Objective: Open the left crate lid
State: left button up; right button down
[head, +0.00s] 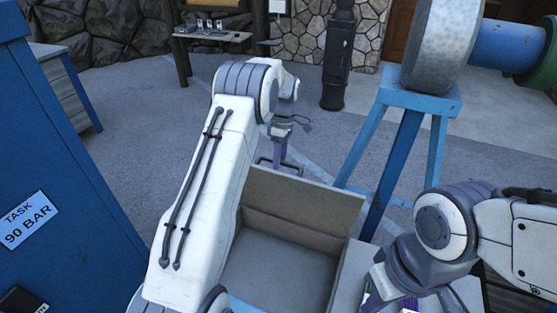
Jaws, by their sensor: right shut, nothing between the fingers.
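The left crate (275,271) stands open at the bottom middle, and its grey interior looks empty. Its tan lid (305,204) is raised at the far side. A dark handle (298,171) shows at the lid's top edge. My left gripper (281,153) reaches over the crate, its purple fingers pointing down at the handle. Whether they grip it or only touch it is too small to tell. My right gripper (372,301) is shut and empty at the bottom, right of the crate, partly hidden by its wrist.
A blue stand (420,100) carrying a large reel (438,45) is behind and right of the crate. A blue cabinet (60,160) with a "TASK 90 BAR" label fills the left. A dark post (337,65) stands behind. The grey ground between is clear.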

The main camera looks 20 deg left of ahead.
pick_arm(q)
jog(key=shift+d+r, duration=0.15)
jog(key=shift+w+r, duration=0.15)
jog(key=shift+r, duration=0.2)
notch_tip(320, 180, up, 10)
jog(key=w+b, duration=0.1)
jog(key=b, duration=0.1)
jog(key=shift+w+f+b, duration=0.2)
jog(key=shift+w+b, duration=0.1)
jog(key=shift+b, duration=0.05)
